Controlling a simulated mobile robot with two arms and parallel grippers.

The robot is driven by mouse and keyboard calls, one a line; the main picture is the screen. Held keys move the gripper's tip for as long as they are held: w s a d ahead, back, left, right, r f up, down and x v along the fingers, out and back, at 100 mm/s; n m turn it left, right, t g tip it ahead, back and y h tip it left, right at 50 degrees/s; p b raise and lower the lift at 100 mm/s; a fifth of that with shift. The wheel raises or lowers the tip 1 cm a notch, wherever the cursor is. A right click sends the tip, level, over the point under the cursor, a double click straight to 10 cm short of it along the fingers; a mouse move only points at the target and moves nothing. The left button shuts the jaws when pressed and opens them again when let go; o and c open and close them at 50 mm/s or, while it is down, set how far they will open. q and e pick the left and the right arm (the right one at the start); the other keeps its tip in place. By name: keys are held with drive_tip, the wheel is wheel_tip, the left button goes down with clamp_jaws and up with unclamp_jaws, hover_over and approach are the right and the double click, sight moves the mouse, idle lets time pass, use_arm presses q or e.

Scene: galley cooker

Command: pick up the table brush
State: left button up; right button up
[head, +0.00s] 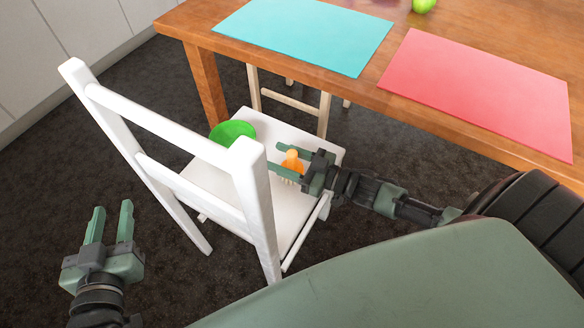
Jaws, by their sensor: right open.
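The table brush (291,156) is orange with pale bristles and sits on the seat of a white chair. My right gripper (281,161) reaches in from the right over the seat, its two fingers spread with the brush between or just below them. I cannot tell whether the fingers touch it. Part of the brush is hidden by the near finger. My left gripper (110,224) is open and empty at the lower left, over the dark floor and well away from the brush.
The white chair (202,184) has its backrest on the near left side of the seat. A green bowl (232,131) is on the seat behind the backrest. A wooden table (380,98) with a turquoise mat (305,33) and a red mat (480,90) stands behind. A green fruit (424,5) shows at the top.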

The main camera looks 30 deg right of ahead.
clamp_jaws()
